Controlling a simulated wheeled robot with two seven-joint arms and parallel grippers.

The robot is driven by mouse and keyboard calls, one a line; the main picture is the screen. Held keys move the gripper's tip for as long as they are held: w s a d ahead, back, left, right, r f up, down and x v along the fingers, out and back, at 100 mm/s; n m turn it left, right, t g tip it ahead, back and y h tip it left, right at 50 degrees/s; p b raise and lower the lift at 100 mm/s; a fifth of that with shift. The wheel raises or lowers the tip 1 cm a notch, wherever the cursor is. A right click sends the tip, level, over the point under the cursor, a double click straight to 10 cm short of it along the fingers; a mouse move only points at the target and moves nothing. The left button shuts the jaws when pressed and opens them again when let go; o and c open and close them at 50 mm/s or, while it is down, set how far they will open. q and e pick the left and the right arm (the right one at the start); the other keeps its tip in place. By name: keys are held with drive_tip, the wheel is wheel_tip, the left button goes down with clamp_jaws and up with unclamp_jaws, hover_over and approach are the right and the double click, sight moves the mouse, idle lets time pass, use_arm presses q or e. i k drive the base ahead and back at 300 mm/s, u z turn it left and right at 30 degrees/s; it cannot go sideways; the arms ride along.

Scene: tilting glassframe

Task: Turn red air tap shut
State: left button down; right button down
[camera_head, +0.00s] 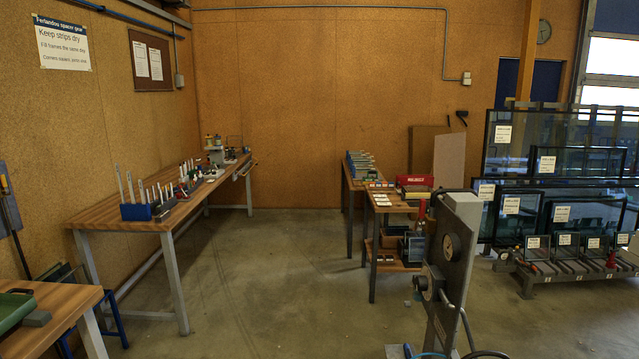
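A grey post (464,215) stands on the floor at the right of centre, with round gauge-like fittings (451,247) on its face and a hose or pipe at its side. A small upright red piece (422,211) shows just left of the post's top. It may be the red air tap's handle, but I cannot tell whether it joins the post or stands on the bench behind. Neither of my grippers is in view.
A long workbench (176,216) runs along the left wall, and a smaller bench (386,205) stands behind the post. Glass panes (555,145) lean on a rack at right. A blue hose (432,354) lies by the post's foot. The middle floor is clear.

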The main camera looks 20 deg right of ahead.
sight(422, 201)
drive_tip(key=u, duration=0.3)
drive_tip(key=i, duration=1.9)
drive_tip(key=z, duration=1.4)
drive_tip(key=i, duration=0.8)
drive_tip(key=z, duration=0.8)
